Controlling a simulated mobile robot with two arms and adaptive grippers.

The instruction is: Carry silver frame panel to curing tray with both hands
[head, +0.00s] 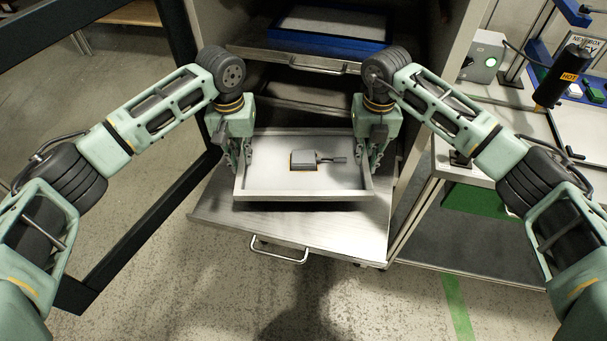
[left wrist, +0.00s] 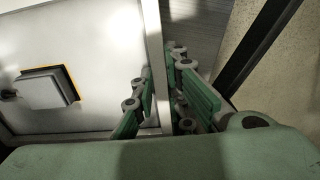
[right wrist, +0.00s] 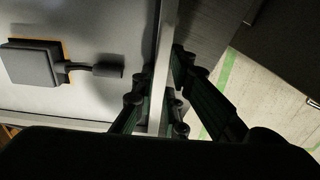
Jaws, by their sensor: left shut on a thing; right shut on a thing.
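The silver frame panel (head: 270,180) is a shallow, light grey rectangular frame with raised edges. A grey box with a short stub (head: 306,160) sits on its middle over an orange-edged patch. My left gripper (head: 239,160) is shut on the panel's left edge, and my right gripper (head: 371,158) is shut on its right edge. In the left wrist view the fingers (left wrist: 158,95) straddle the panel's side wall (left wrist: 153,40). In the right wrist view the fingers (right wrist: 164,95) straddle the opposite wall (right wrist: 166,40). The panel is over a pulled-out metal tray (head: 300,222); contact between them cannot be told.
The tray has a front handle (head: 278,250) and belongs to a grey cabinet. A shelf above holds a blue-rimmed tray (head: 325,42). A dark frame post (head: 100,265) stands left. A bench (head: 500,100) with a green-lit box (head: 484,57) and a black HOT tool (head: 562,78) is right.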

